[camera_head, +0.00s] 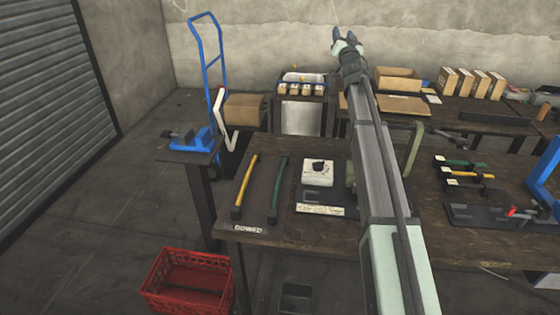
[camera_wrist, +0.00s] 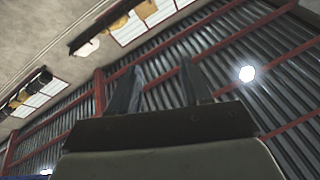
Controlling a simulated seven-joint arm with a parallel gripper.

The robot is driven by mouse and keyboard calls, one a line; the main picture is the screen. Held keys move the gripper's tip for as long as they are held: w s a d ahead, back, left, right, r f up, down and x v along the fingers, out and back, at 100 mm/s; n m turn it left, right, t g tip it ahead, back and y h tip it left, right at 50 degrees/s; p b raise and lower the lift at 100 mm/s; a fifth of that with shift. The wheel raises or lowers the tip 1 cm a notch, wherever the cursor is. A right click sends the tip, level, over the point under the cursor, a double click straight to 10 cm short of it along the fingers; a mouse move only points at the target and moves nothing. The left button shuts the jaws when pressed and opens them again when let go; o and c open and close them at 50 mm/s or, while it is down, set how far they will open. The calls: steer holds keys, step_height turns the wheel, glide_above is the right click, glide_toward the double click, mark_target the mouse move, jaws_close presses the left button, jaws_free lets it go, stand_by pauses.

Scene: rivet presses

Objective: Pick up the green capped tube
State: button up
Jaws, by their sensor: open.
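A long green tube (camera_head: 277,188) with dark ends lies on the dark mat (camera_head: 258,200) at the table's left end, to the right of a yellow tube (camera_head: 244,185). A second, shorter green tube (camera_head: 460,163) lies on the right part of the table, behind another yellow tube (camera_head: 471,174). I cannot tell which of them counts as the capped one. My gripper (camera_head: 347,36) is raised high above the table, far from both, and points upward. Its two fingers (camera_wrist: 163,85) are apart and empty in the wrist view, against the ceiling.
A white block (camera_head: 318,173) with a dark top stands beside the mat. A blue vise (camera_head: 190,139) is on a stand at left, and a red crate (camera_head: 188,280) is on the floor. A blue press frame (camera_head: 545,175) stands at right. My arm hides the table's middle.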

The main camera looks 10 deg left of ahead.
steer(key=s+a+f+g+y, duration=0.1)
steer(key=s+a+f, duration=0.1)
steer(key=a, duration=0.8)
steer(key=n+g+h, duration=0.1)
steer(key=g+h, duration=0.4)
steer(key=g, duration=1.6)
glide_above(280, 181)
step_height(280, 181, down, 30)
step_height(280, 181, down, 13)
steer(key=shift+r, duration=0.15)
steer(key=shift+w, duration=0.1)
jaws_close()
